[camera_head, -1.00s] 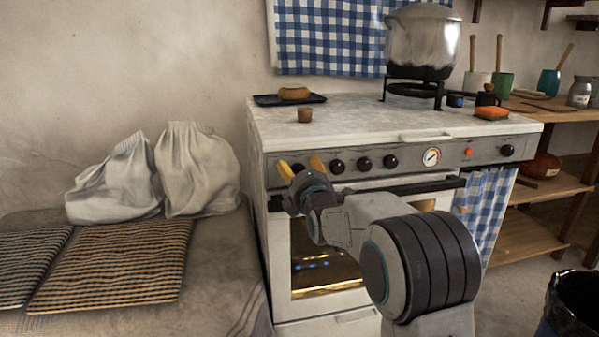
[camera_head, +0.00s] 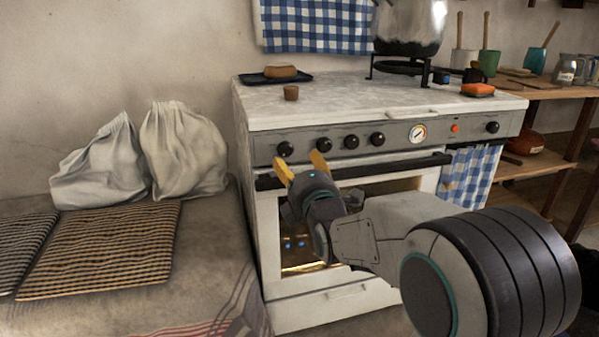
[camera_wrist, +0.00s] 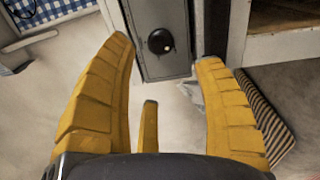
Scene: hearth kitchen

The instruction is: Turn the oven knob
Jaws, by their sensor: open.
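The white oven (camera_head: 440,180) has a grey front panel with several round black knobs. The leftmost knob (camera_head: 285,149) shows just above my gripper's left fingertip, with another knob (camera_head: 323,144) to its right.
A dark handle bar (camera_head: 400,165) runs below the panel, over the oven door. A pot (camera_head: 410,28) stands on the cooktop. Two cloth sacks (camera_head: 185,150) rest on the counter at left. A checked towel (camera_head: 470,175) hangs at right.

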